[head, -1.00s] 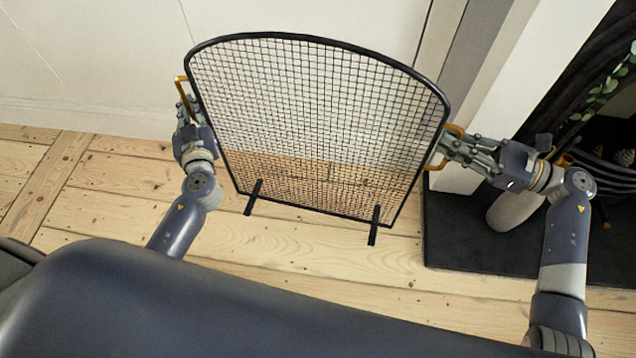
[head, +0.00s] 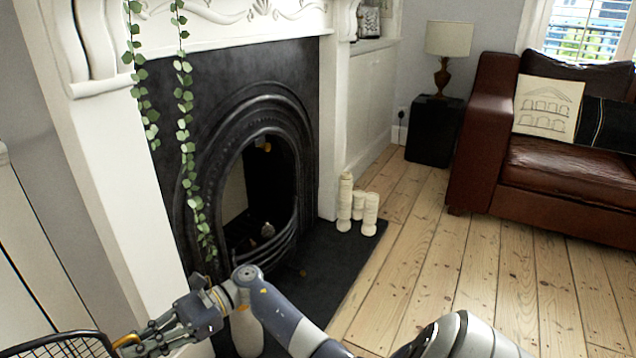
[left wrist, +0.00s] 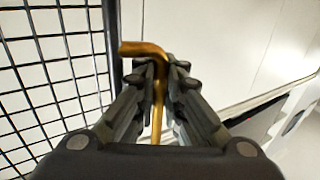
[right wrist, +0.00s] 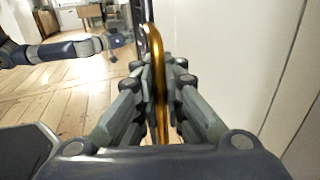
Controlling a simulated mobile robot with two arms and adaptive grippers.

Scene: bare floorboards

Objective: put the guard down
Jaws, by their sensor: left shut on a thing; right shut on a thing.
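The guard (head: 68,348) is a black-framed wire mesh screen with brass side handles. Only its top corner shows at the lower left of the head view. Its mesh (left wrist: 45,75) fills the left of the left wrist view. My left gripper (left wrist: 158,75) is shut on one brass handle (left wrist: 147,48). My right gripper (head: 130,345) is shut on the other handle, and this brass handle (right wrist: 156,50) shows between its fingers in the right wrist view. The guard's feet and lower edge are out of view, so I cannot tell whether it touches the floor.
The black fireplace (head: 235,150) has a dark hearth (head: 335,250) in front, with cream candles (head: 358,205) at its far end. A brown sofa (head: 560,180) is at the right. The floorboards (head: 440,270) between are clear.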

